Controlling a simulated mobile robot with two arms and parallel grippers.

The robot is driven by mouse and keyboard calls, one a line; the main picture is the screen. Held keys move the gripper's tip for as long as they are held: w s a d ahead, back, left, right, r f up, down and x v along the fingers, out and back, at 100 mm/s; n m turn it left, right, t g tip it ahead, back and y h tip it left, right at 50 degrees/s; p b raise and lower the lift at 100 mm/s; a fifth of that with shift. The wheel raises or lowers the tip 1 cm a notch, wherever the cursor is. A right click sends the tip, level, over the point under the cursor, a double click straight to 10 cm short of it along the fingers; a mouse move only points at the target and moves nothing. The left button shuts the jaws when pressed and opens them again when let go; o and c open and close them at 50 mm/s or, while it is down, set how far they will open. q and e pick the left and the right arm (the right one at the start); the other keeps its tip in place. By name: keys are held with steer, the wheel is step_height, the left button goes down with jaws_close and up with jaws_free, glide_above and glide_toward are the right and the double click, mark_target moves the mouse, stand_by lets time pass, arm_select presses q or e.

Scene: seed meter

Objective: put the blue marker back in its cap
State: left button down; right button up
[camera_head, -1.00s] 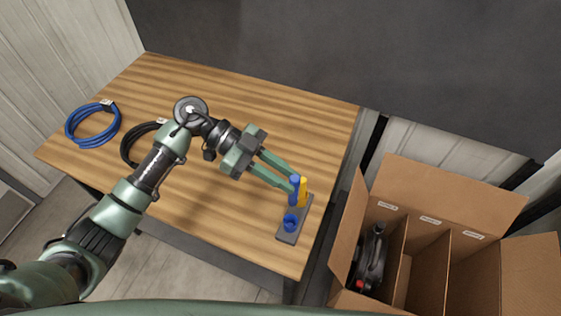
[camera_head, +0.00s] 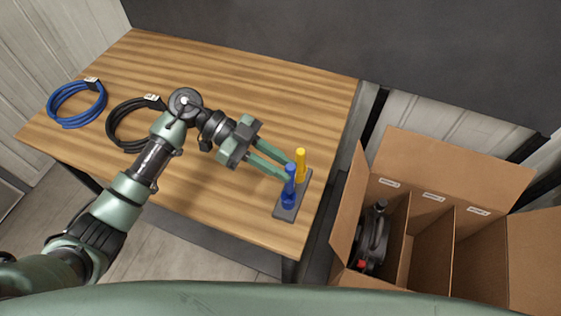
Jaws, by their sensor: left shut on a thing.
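The blue marker (camera_head: 290,172) is upright between the fingertips of my left gripper (camera_head: 287,176), which is shut on it. The marker's lower end lines up with the blue cap (camera_head: 288,202) on the dark grey holder (camera_head: 282,214) near the table's right edge. I cannot tell whether the marker is inside the cap or just above it. A yellow marker (camera_head: 300,163) stands upright at the holder's far end, just behind the blue one. My right gripper is not in view.
A blue cable coil (camera_head: 75,121) and a black cable coil (camera_head: 112,138) lie on the left of the wooden table (camera_head: 220,85). A cardboard box (camera_head: 440,155) with dividers stands to the right, with a dark object (camera_head: 373,240) in its left compartment. The table's back middle is clear.

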arm_select(q)
steer(key=shift+f, duration=0.35)
stand_by(0.3)
steer(key=shift+f, duration=0.1)
steer(key=shift+f, duration=1.6)
stand_by(0.7)
stand_by(0.6)
steer(key=shift+f+b, duration=0.45)
steer(key=shift+f, duration=0.3)
stand_by(0.7)
steer(key=c, duration=1.2)
jaws_free()
steer(key=shift+a, duration=0.1)
